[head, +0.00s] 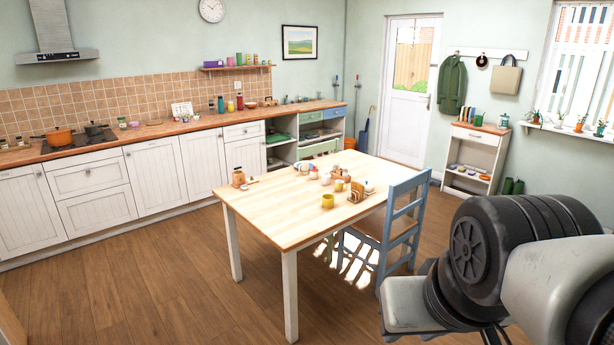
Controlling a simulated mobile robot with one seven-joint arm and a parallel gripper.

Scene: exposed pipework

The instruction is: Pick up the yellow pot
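No yellow cooking pot is clear in the head view. A small yellow pot or cup (327,201) stands on the wooden table (272,217), near its front right edge. An orange pot (59,137) sits on the hob at the far left. On the windowsill, small plant pots include an orange one (579,126). My arm fills the lower right corner; my gripper is not in view.
A blue chair (402,222) stands at the table's right side. A wooden holder (358,192), jars and small items crowd the table's right half. The front left of the tabletop is bare. Floor (150,270) left of the table is clear.

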